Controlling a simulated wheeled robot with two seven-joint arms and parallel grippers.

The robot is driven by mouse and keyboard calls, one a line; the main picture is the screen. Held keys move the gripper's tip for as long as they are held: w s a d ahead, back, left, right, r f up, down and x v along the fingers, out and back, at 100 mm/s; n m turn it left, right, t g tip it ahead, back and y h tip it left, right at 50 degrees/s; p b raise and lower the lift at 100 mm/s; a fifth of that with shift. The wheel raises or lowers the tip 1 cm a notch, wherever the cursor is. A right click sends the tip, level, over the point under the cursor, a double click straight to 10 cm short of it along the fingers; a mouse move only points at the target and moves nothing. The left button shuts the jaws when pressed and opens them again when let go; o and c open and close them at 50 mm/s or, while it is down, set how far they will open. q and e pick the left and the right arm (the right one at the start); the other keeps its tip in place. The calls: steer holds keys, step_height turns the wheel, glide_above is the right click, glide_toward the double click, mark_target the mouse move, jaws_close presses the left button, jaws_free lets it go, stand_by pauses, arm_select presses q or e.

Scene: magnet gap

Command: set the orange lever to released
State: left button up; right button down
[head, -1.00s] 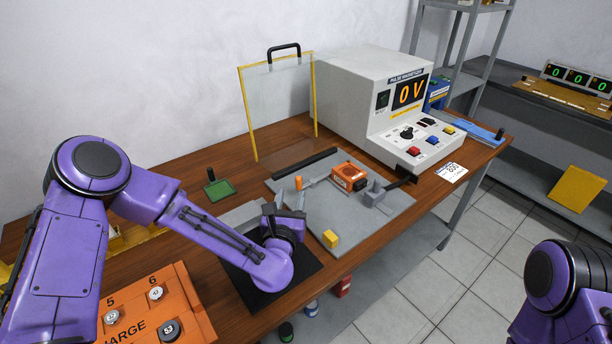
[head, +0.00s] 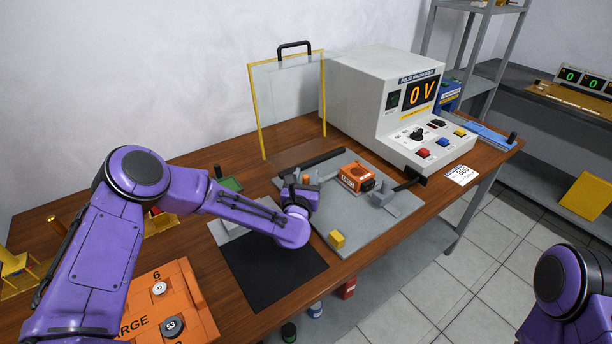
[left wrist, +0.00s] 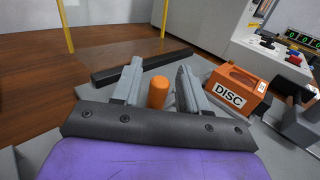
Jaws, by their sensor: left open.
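The orange lever (left wrist: 157,92) shows its rounded orange top in the left wrist view, between my gripper's two fingers; its lower part is hidden by my gripper. In the head view only a small orange tip (head: 306,179) shows beside my gripper. My left gripper (head: 304,187) is open, with one finger on each side of the lever in the left wrist view (left wrist: 158,78). I see a gap on both sides, so I cannot tell any contact. My right gripper is out of view; only part of my right arm shows.
An orange block marked DISC (left wrist: 234,91) sits just right of the gripper on the grey plate (head: 360,226). A dark bar (left wrist: 140,68) lies behind the lever. A yellow block (head: 337,240) is near the plate's front. A clear yellow-framed shield (head: 290,105) stands behind.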

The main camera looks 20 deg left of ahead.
arm_select(q)
jaws_close()
steer(key=shift+s+d+f+n+y+b, duration=0.1)
steer(key=shift+d+f+n+y+b, duration=0.1)
steer(key=shift+n+y+b, duration=0.5)
steer(key=shift+s+d+y+b, duration=0.1)
steer(key=shift+y+b, duration=0.3)
steer(key=shift+b, duration=0.05)
steer(key=shift+r, duration=0.25)
jaws_free()
steer(key=shift+s, duration=0.1)
steer(key=b+v, duration=0.2)
steer(key=v, duration=0.7)
steer(key=shift+s+d, duration=0.25)
steer(key=shift+s, duration=0.05)
steer(key=shift+s+r, duration=0.15)
steer(key=shift+s, duration=0.25)
